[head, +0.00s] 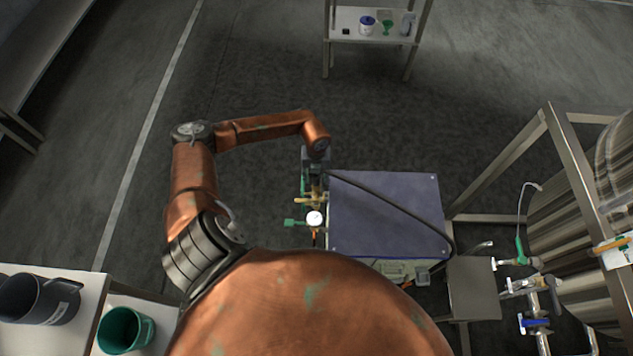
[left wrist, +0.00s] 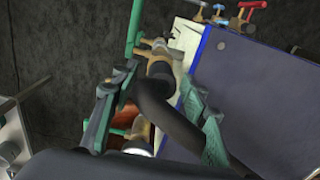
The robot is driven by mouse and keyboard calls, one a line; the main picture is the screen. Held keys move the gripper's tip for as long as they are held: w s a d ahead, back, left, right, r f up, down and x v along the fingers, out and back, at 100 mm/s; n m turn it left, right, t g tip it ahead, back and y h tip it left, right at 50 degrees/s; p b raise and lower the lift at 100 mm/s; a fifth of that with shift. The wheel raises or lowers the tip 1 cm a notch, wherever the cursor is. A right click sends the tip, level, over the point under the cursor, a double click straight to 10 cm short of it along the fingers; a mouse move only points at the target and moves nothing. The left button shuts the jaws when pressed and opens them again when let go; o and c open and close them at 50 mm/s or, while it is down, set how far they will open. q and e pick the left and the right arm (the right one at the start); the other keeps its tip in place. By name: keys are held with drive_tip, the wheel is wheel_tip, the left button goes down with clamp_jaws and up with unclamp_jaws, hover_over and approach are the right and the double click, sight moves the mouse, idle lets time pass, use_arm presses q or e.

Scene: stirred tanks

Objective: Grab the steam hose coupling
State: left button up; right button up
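The steam hose coupling (left wrist: 160,68) is a brass fitting with a dark sleeve at the end of a thick black hose (left wrist: 172,118). My left gripper (left wrist: 158,75) is open. Its two green-padded fingers stand on either side of the coupling and hose, with small gaps that look clear. In the head view the left gripper (head: 315,165) points down over brass valve fittings (head: 314,197), beside the left edge of a blue-topped box. The coupling is mostly hidden there by the gripper. The hose (head: 390,208) runs diagonally across the box top. My right gripper is not in view.
The blue-topped box (head: 385,190) stands right of the gripper. A round gauge (head: 315,218) and a green handle (head: 294,223) sit just below the fittings. A steel tank (head: 570,220) with a frame and valves is at right. Open floor lies left.

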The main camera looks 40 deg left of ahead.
use_arm(q)
clamp_jaws()
drive_tip(key=shift+r, duration=0.1)
idle(0.4)
